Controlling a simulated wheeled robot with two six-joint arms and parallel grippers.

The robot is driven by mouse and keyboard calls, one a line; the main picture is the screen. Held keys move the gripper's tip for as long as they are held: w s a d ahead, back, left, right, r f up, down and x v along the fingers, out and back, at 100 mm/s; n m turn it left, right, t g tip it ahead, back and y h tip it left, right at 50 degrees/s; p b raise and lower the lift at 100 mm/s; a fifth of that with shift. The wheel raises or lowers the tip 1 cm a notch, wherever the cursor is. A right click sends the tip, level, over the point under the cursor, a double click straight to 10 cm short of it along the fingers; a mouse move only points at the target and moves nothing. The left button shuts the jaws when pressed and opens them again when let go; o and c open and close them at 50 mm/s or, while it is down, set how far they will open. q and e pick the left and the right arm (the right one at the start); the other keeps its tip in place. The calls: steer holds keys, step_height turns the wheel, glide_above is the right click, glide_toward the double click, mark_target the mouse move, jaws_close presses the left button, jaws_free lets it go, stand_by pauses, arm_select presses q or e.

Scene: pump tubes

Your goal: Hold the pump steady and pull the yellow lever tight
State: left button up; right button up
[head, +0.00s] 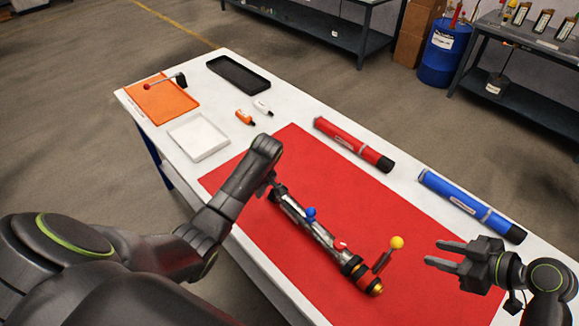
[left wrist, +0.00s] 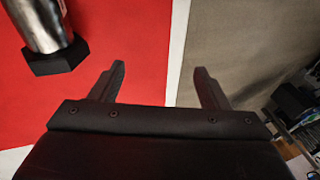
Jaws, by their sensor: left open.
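The pump (head: 310,232) is a silver tube with black collars and red and gold bands, lying slantwise on the red mat (head: 330,180). It has a blue knob and a red knob. The yellow lever (head: 397,242), a dark rod with a yellow ball, stands up at its near right end. My left gripper (head: 268,186) is by the pump's far left end. In the left wrist view my left gripper (left wrist: 158,70) is open and empty, with the pump's black end (left wrist: 55,57) to the left, outside the fingers. My right gripper (head: 436,254) is open and empty, right of the yellow ball.
A red tube (head: 352,143) and a blue tube (head: 470,203) lie along the far side of the white table (head: 290,110). An orange tray (head: 165,103), a white tray (head: 200,137), a black tray (head: 238,74) and two small bottles are at the left. Mat around the pump is clear.

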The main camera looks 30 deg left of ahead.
mark_target(289, 200)
arm_select(q)
steer(key=w+d+r+t+h, duration=0.2)
steer(key=w+d+r+h, duration=0.1)
steer(key=w+d+r, duration=0.6)
steer(key=shift+n, duration=0.3)
steer(key=f, duration=0.5)
steer(key=s+f, duration=0.1)
steer(key=f, duration=1.1)
steer(key=shift+s+d, duration=0.15)
steer(key=shift+d, duration=0.05)
